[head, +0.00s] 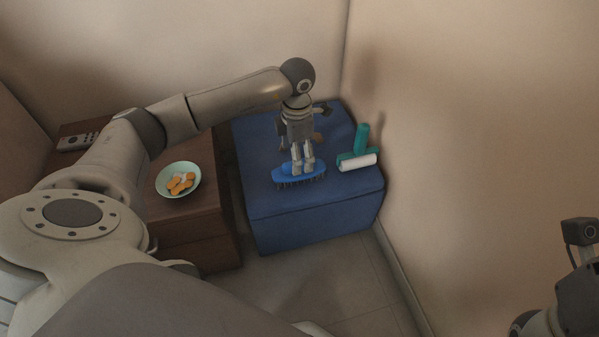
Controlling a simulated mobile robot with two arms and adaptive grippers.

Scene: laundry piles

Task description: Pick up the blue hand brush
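The blue hand brush (317,176) lies bristles down near the front of the blue ottoman's top (262,150). My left gripper (303,172) points down over the middle of the brush. Its two fingertips are close together at the brush and hide part of it. I cannot tell whether they are closed on it. Part of my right arm shows at the lower right edge, away from the ottoman; its fingers are out of the frame.
Some brown and dark items behind my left gripper are partly hidden. A wooden nightstand (190,222) at left holds a green bowl (160,181) of orange pieces and a remote (77,142).

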